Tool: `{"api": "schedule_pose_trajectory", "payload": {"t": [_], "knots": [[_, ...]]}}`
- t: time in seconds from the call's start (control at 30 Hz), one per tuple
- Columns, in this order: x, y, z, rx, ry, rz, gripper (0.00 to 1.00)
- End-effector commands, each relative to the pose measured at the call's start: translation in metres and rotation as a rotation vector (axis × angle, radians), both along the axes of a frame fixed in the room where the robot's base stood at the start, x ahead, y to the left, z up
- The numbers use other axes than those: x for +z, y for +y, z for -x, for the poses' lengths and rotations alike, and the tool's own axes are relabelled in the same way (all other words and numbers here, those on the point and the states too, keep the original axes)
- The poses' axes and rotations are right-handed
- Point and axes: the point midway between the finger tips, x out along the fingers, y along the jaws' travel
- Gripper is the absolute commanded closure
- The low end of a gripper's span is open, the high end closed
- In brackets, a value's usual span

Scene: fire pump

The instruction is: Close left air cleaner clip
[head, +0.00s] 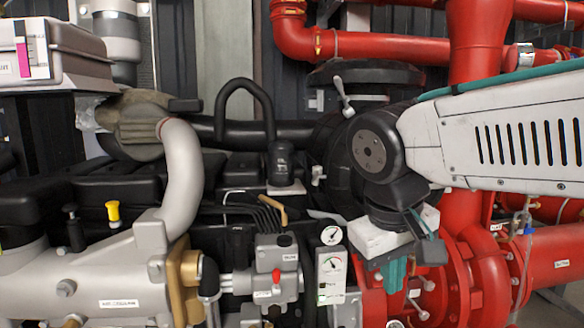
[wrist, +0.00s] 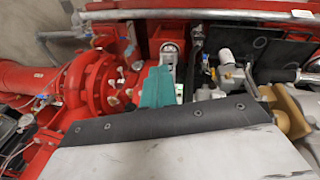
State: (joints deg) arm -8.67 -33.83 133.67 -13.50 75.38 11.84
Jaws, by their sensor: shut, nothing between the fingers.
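The black air cleaner (head: 335,150) stands at the centre of the head view, partly hidden behind my arm. A pale lever-like clip (head: 343,97) sticks up at its upper end, tilted. A smaller pale clip (head: 318,175) sits at its lower left side. I cannot tell for sure which is the left clip or whether either is latched. My gripper (head: 394,274) has teal fingers, shut and empty, pointing down in front of the red pump, below and right of both clips. In the wrist view the gripper (wrist: 157,88) is over the engine; I cannot make out the clips there.
Red pump casing (head: 460,265) and red pipes (head: 400,48) fill the right. A gauge panel (head: 331,270) stands close left of my gripper. A silver pipe (head: 182,180) and black hose (head: 245,95) lie further left. A grey box (head: 60,55) is at upper left.

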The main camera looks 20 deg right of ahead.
Motion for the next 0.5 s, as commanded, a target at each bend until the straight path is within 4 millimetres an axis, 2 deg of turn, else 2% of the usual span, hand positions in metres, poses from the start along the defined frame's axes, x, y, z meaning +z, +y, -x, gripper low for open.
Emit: {"api": "schedule_pose_trajectory", "payload": {"t": [0.03, 0.1, 0.17, 0.3, 0.4, 0.5], "knots": [[0.021, 0.006, -0.025, 0.007, -0.015, 0.06, 1.0], [0.052, 0.014, -0.058, -0.008, -0.056, 0.153, 1.0], [0.078, 0.024, -0.087, -0.025, -0.104, 0.226, 1.0], [0.132, 0.06, -0.145, -0.072, -0.245, 0.367, 1.0], [0.163, 0.088, -0.175, -0.107, -0.347, 0.432, 1.0], [0.184, 0.11, -0.193, -0.137, -0.43, 0.471, 1.0]]}}
